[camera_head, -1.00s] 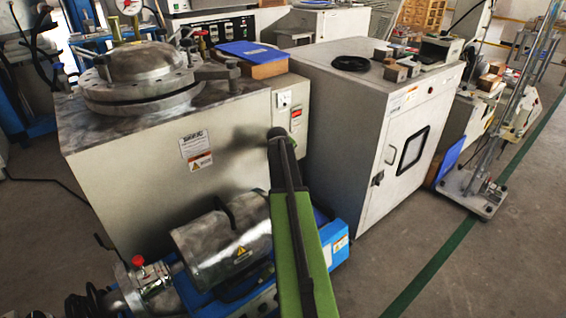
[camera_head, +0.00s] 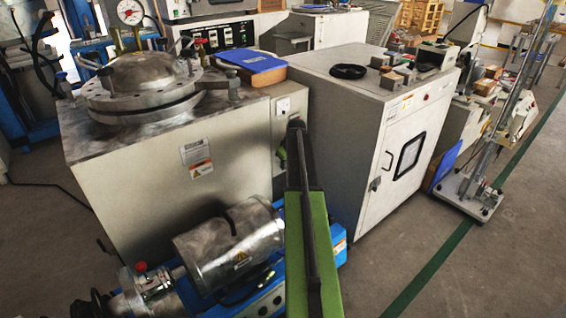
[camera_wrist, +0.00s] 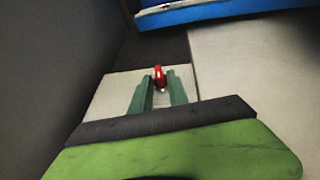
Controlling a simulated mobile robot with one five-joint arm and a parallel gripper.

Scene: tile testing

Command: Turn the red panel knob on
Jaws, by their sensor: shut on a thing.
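The red panel knob (camera_wrist: 159,73) stands up from a pale plate (camera_wrist: 105,92) in the wrist view. My gripper (camera_wrist: 160,79) has its two green fingers on either side of the knob, closed on it. In the head view my dark and green arm reaches up to the front of the pale cabinet (camera_head: 120,190), at the panel (camera_head: 291,104) on its right edge. The knob is hidden behind my arm there, and only a green bit of my gripper (camera_head: 281,154) shows.
A white oven-like cabinet (camera_head: 340,150) stands close on the right of my arm. A metal motor cylinder (camera_head: 230,245) on a blue base (camera_head: 335,240) lies below. A blue folder (camera_head: 252,62) rests on a box above the panel. Open floor (camera_head: 450,270) is at the right.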

